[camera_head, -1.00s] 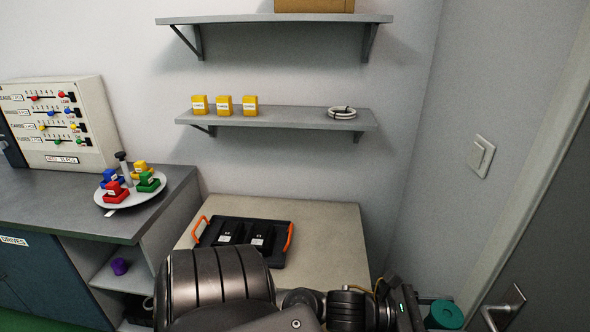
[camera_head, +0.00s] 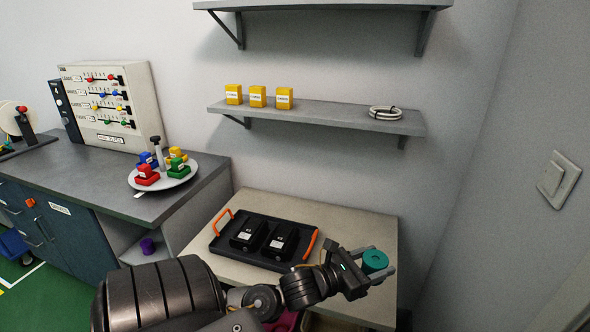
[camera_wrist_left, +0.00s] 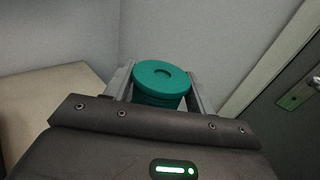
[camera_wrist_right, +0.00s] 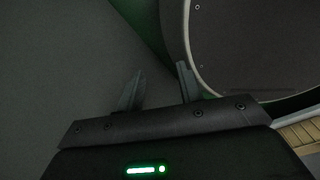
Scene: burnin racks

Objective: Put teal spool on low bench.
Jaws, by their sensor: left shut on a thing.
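The teal spool (camera_head: 375,261) is held between the fingers of my left gripper (camera_head: 378,270), over the right part of the low bench (camera_head: 345,223) in the head view. In the left wrist view the spool (camera_wrist_left: 162,80) stands upright between both fingers, with its round top and centre hole showing. The low bench (camera_wrist_left: 50,110) is at the left of that view. The gap between spool and bench top cannot be told. My right gripper (camera_wrist_right: 160,88) shows only in the right wrist view, its fingers apart with nothing between them.
A black tray (camera_head: 228,249) with orange handles and two black units lies on the bench's left part. A wall shelf (camera_head: 330,120) with yellow boxes and a white coil hangs above. The bench's right rear is clear. A purple spool (camera_head: 147,247) sits on a side shelf.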

